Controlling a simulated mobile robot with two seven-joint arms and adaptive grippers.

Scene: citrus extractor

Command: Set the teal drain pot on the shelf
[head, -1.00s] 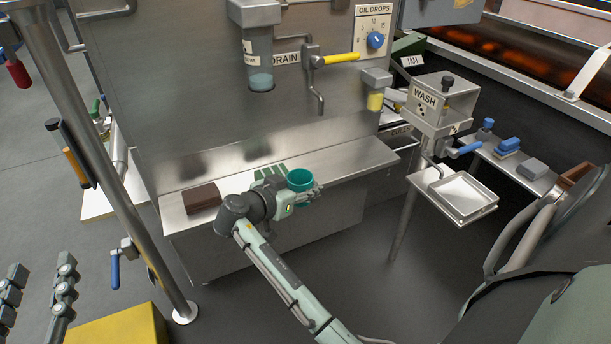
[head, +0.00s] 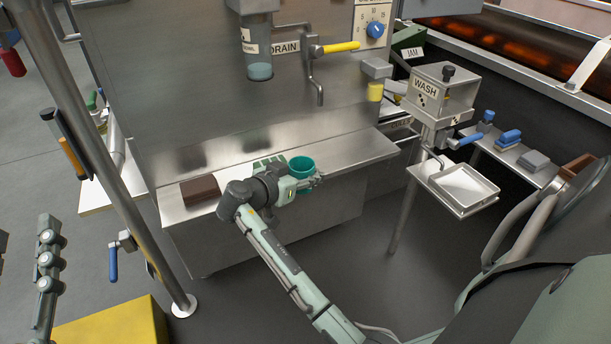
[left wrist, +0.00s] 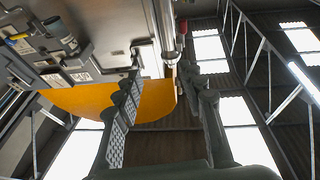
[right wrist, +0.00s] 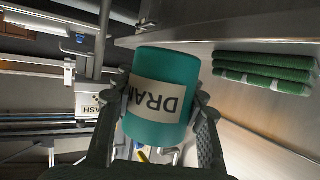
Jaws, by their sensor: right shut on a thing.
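The teal drain pot (head: 303,167) is at the metal shelf (head: 350,160) on the front of the machine. In the right wrist view the pot (right wrist: 163,88) shows a label reading "DRA", partly cut off. My right gripper (head: 308,184) is shut around the pot's sides, one finger on each side (right wrist: 160,110). I cannot tell whether the pot's base touches the shelf. My left gripper (left wrist: 165,95) is open and empty in the left wrist view, with its fingers wide apart; in the head view it shows at the left edge.
A brown block (head: 201,190) and green pads (right wrist: 263,72) lie on the shelf. The drain tap with a yellow handle (head: 340,47) hangs above. The wash stand with its tray (head: 462,190) is at the right. A metal post (head: 110,180) stands at the left. The shelf's right part is clear.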

